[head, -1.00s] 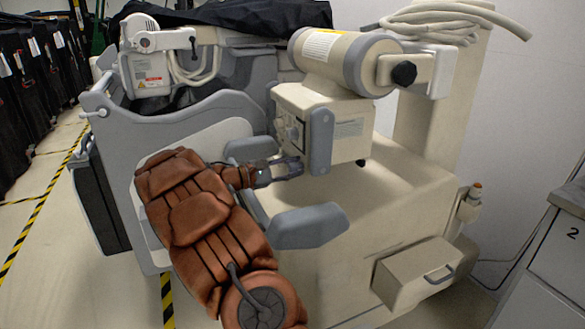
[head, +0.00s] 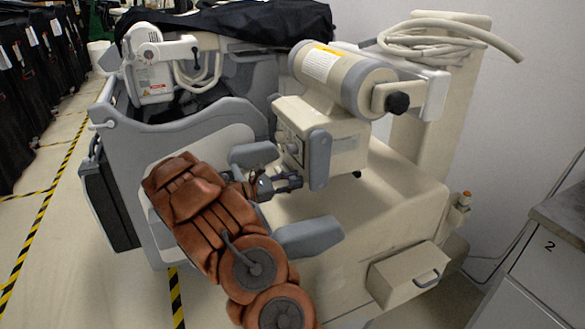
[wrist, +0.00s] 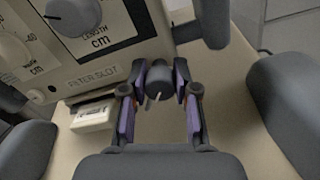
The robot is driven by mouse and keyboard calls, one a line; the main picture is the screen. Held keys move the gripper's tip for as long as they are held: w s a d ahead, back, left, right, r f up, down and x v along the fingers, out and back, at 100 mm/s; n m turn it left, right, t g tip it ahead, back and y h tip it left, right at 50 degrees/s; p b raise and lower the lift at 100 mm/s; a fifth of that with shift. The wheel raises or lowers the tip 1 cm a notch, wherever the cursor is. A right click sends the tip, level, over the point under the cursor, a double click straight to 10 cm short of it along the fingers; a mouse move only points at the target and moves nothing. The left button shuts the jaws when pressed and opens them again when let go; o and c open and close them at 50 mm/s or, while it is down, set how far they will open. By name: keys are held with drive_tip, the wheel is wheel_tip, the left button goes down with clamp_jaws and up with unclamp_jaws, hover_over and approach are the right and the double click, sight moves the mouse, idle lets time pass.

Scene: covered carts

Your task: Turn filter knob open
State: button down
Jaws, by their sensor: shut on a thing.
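A small dark round knob (wrist: 160,80) with a pale pointer mark sits below the front panel in the wrist view. A "FILTER SLOT" label (wrist: 92,75) is on the panel to its left. My gripper (wrist: 160,76) has its two purple-padded fingers on either side of the knob and is shut on it. In the head view my gripper (head: 290,182) is at the lower front of the cream machine head (head: 342,152). The knob cannot be made out there.
Larger dials (wrist: 72,14) sit on the panel above, and a cream block (wrist: 92,117) lies below the label. A grey padded part (head: 308,237) is below my gripper. A cream drawer (head: 408,275) is lower right. Open floor with striped tape (head: 30,235) is at left.

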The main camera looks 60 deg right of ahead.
drive_tip(key=n+p, duration=0.1)
drive_tip(key=p, duration=0.1)
drive_tip(key=n+p, duration=0.2)
drive_tip(key=p, duration=0.1)
drive_tip(key=n+p, duration=0.2)
drive_tip(key=shift+r, duration=0.3)
drive_tip(key=n+p, duration=0.2)
drive_tip(key=p, duration=0.1)
drive_tip(key=shift+f+n, duration=0.1)
drive_tip(key=shift+n, duration=0.2)
drive_tip(key=shift+f+n+p, duration=0.2)
drive_tip(key=shift+n+p, duration=0.8)
drive_tip(key=shift+n, duration=0.4)
drive_tip(key=c, duration=0.9)
unclamp_jaws()
drive_tip(key=shift+o, duration=0.2)
drive_tip(key=shift+w, duration=0.1)
drive_tip(key=v, duration=1.2)
